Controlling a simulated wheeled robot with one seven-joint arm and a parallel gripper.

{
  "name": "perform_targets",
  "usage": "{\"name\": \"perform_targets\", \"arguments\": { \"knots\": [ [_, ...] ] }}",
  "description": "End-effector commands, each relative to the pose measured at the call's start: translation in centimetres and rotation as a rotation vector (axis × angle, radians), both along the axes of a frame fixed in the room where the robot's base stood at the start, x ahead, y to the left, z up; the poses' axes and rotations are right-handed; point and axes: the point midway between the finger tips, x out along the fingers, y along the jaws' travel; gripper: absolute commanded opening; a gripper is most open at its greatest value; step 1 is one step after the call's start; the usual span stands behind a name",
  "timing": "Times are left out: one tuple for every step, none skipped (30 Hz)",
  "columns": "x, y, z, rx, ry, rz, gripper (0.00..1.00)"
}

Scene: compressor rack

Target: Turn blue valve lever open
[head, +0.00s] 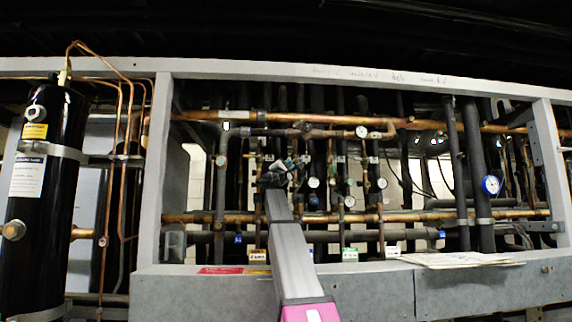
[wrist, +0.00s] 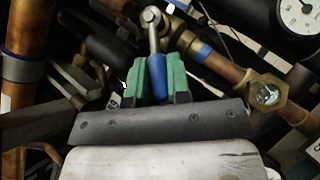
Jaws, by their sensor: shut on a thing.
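The blue valve lever (wrist: 157,77) stands upright in the middle of the wrist view, its metal stem running up to a round bolt head at the valve. My gripper (wrist: 157,80) has green fingers on both sides of the blue sleeve and is shut on it. In the head view my arm reaches up into the pipework, and my gripper (head: 278,172) is small and dark there. The lever cannot be made out in the head view.
Copper pipes (head: 455,215) cross the grey rack frame (head: 152,170). A black tank (head: 45,200) stands at the left. A brass valve fitting (wrist: 262,90) is right of my gripper, with a white gauge (wrist: 302,12) above. Papers (head: 460,260) lie on the front ledge.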

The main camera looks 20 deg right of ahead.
Motion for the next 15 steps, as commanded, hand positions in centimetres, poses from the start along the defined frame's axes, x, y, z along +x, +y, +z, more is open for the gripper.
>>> {"name": "perform_targets", "arguments": {
  "knots": [
    [-0.22, -0.27, -0.46, -0.042, 0.010, 0.000, 0.00],
    [-0.22, -0.33, -0.54, -0.069, 0.015, 0.001, 0.00],
    [-0.24, -0.42, -0.63, -0.098, 0.021, 0.001, 0.00],
    [-0.25, -0.50, -0.69, -0.119, 0.026, 0.001, 0.00],
    [-0.24, -0.59, -0.75, -0.140, 0.030, 0.000, 0.00],
    [-0.26, -0.70, -0.82, -0.163, 0.034, 0.000, 0.00],
    [-0.26, -0.78, -0.89, -0.180, 0.038, 0.001, 0.00],
    [-0.25, -0.83, -0.93, -0.196, 0.042, 0.000, 0.00],
    [-0.26, -0.90, -1.00, -0.215, 0.045, 0.001, 0.00],
    [-0.26, -0.93, -1.03, -0.230, 0.048, 0.001, 0.00],
    [-0.25, -0.98, -1.08, -0.242, 0.050, 0.002, 0.00],
    [-0.26, -1.04, -1.12, -0.258, 0.054, 0.001, 0.00],
    [-0.27, -1.08, -1.15, -0.270, 0.057, 0.000, 0.00],
    [-0.26, -1.12, -1.19, -0.279, 0.058, 0.003, 0.00],
    [-0.28, -1.19, -1.22, -0.292, 0.061, 0.001, 0.00]
  ]
}}
